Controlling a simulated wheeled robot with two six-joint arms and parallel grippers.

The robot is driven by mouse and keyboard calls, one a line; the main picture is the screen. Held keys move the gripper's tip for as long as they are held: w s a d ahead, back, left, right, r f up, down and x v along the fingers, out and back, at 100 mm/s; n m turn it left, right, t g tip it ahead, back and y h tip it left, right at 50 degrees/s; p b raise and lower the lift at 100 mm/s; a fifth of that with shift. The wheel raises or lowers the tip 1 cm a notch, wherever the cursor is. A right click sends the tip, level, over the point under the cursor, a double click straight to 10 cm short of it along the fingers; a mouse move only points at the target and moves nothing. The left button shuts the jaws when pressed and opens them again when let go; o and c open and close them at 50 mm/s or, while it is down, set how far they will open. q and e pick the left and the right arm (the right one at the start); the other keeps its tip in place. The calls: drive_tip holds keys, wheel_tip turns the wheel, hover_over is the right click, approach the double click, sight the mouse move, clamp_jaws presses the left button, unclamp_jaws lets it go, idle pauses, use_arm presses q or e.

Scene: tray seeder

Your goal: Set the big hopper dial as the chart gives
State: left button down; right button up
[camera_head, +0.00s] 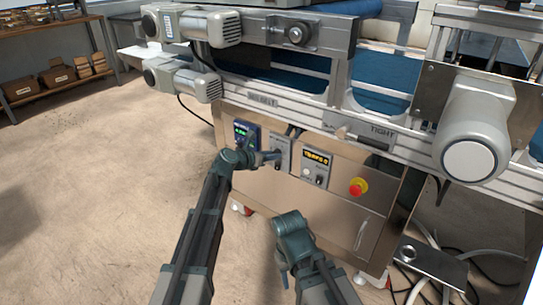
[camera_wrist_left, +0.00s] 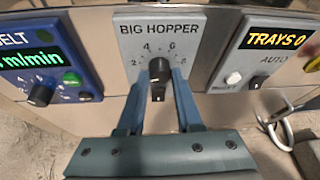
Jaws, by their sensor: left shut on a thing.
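The big hopper dial (camera_wrist_left: 159,68) is a black knob on a grey panel labelled BIG HOPPER (camera_wrist_left: 189,45), with the numbers 2, 4, 6 and 8 printed around it. My left gripper (camera_wrist_left: 159,84) has a finger on each side of the knob and is shut on it. The knob stands roughly upright between the 4 and the 6, but its exact setting is unclear. In the head view my left gripper (camera_head: 277,157) reaches the grey panel (camera_head: 283,142) on the machine's front. My right arm is folded low in front of the cabinet; its fingers cannot be made out. No chart shows.
A blue belt panel (camera_wrist_left: 45,60) with its own knob is left of the dial. A panel reading TRAYS 0 (camera_wrist_left: 270,45) is on the right. A red emergency button (camera_head: 358,187) sits further right. Cables (camera_head: 440,265) lie on the floor at the right.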

use_arm(q)
drive_tip(key=shift+m+y, duration=0.3)
drive_tip(key=shift+s+d+f+m+t+y+b, duration=0.15)
drive_tip(key=shift+m+t+y+b, duration=0.7)
drive_tip(key=shift+m, duration=0.9)
drive_tip(key=shift+s+d+f+m+t+y+b, duration=0.1)
drive_tip(key=shift+m+t+y+b, duration=0.7)
drive_tip(key=shift+m, duration=1)
drive_tip(key=shift+s+d+f+m+t+y+b, duration=0.15)
drive_tip(key=shift+m+t+y+b, duration=0.4)
drive_tip(key=shift+m+t+b, duration=0.85)
drive_tip(key=shift+r+m+g+p, duration=0.15)
drive_tip(key=shift+m+g+p, duration=0.2)
drive_tip(key=shift+m, duration=0.1)
drive_tip(key=c, duration=0.6)
unclamp_jaws()
drive_tip(key=shift+w, duration=0.1)
